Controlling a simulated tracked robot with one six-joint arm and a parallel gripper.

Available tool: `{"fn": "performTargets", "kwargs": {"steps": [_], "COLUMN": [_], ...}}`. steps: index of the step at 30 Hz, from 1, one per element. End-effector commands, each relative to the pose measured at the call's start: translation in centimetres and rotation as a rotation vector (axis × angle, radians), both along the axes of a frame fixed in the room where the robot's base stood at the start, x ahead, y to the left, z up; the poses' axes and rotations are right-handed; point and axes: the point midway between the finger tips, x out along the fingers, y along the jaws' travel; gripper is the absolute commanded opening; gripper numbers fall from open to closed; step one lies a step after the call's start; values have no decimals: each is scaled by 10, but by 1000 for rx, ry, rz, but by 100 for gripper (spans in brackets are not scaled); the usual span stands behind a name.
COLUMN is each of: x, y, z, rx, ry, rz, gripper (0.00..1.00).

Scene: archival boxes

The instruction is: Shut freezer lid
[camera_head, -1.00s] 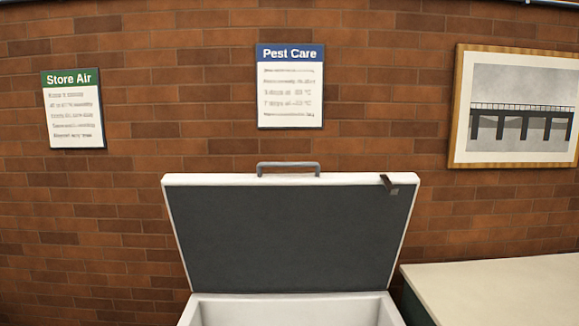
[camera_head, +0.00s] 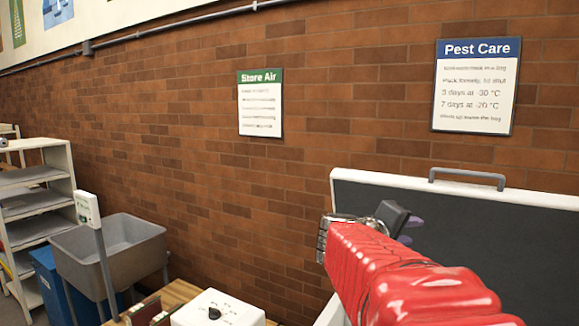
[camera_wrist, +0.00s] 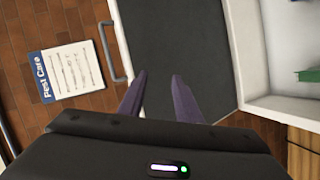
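The freezer lid (camera_head: 480,235) stands raised in the head view, with a dark grey inner panel, a white rim and a grey handle (camera_head: 467,174) on its top edge. In the wrist view the lid panel (camera_wrist: 175,35) fills the middle, tilted by the camera angle, and the handle (camera_wrist: 110,52) is left of the fingers. My gripper (camera_wrist: 160,75) has two purple fingers, apart, with nothing between them. It points toward the panel; contact cannot be told. In the head view my red arm hides part of the lid and most of the freezer body.
The freezer's white interior (camera_wrist: 285,55) shows at right in the wrist view, with a green thing (camera_wrist: 308,75) inside. In the head view a wooden table (camera_head: 172,293) with a white box (camera_head: 225,308) stands left of the freezer. A grey sink (camera_head: 108,245) and white shelves (camera_head: 40,190) are farther left.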

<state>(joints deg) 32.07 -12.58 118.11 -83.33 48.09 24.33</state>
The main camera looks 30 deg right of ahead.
Motion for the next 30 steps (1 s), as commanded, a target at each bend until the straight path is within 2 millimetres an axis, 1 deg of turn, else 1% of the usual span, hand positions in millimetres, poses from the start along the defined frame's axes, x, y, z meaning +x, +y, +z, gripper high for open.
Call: {"fn": "performTargets", "kwargs": {"steps": [1, 6, 9, 12, 15, 17, 26, 30], "x": [-2, -5, -6, -7, -7, -7, -7, -7], "y": [-19, -73, -99, -118, -128, -131, -131, -134], "z": [9, 43, 58, 69, 76, 78, 78, 78], "rx": [-45, -208, -288, -347, -382, -391, -394, -393], "ry": [21, 99, 145, 182, 205, 211, 212, 212], "rz": [-15, -40, -46, -46, -44, -44, -43, -43], "gripper": [31, 31, 31, 31, 31, 31, 31, 31]}}
